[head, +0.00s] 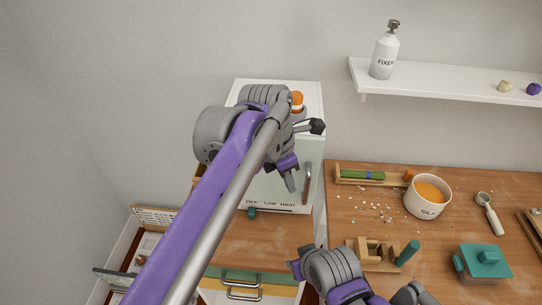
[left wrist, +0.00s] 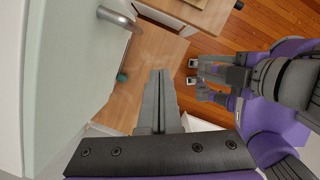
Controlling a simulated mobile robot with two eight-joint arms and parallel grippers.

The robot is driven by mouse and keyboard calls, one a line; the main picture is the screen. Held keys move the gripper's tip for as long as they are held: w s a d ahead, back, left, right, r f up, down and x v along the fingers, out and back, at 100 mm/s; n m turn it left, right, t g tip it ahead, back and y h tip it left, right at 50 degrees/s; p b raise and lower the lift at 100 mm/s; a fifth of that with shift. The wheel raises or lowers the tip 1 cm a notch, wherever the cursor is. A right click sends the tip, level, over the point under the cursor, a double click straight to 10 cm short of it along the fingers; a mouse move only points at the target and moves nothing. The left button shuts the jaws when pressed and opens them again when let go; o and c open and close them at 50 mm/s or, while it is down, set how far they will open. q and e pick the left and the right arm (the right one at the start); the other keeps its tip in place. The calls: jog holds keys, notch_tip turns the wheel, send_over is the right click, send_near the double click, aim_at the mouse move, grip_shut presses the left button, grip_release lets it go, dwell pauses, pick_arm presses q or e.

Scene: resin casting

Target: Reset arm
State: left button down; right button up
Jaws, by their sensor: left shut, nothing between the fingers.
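My left arm reaches up from the bottom left in the head view and bends over in front of a pale cabinet oven. Its left gripper (head: 291,183) points down before the oven door, near the vertical handle. In the left wrist view the left gripper's (left wrist: 158,74) two fingers lie together, shut, with nothing between them. My right arm shows at the bottom middle of the head view. In the left wrist view the right gripper's (left wrist: 192,71) two fingertips stand apart with an empty gap.
The oven (head: 256,187) stands on a wooden counter with drawers, its handle (head: 307,184) upright. On the right bench are a white silica tub (head: 427,205), scattered beads, a scoop (head: 488,212), a wooden holder (head: 376,250) and a teal box (head: 484,261). A shelf (head: 440,84) holds a fixer bottle (head: 384,55).

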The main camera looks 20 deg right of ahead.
pick_arm(q)
jog(key=a+f+m+t, duration=0.1)
jog(key=a+f+m, duration=0.25)
jog(key=a, duration=0.75)
jog(key=a+f+m+t, duration=0.25)
jog(key=a+m, duration=0.25)
jog(key=a, duration=0.5)
jog(key=s+a+f+m+t+y, duration=0.1)
jog(key=s+a+f+m, duration=0.4)
jog(key=a, duration=0.2)
jog(key=s+a+f+m+t+y, duration=0.1)
jog(key=s+a+f+m, duration=0.4)
jog(key=a, duration=0.3)
jog(key=shift+s+a+f+y, duration=0.15)
jog(key=shift+s+f+y, duration=0.3)
jog(key=shift+f, duration=0.25)
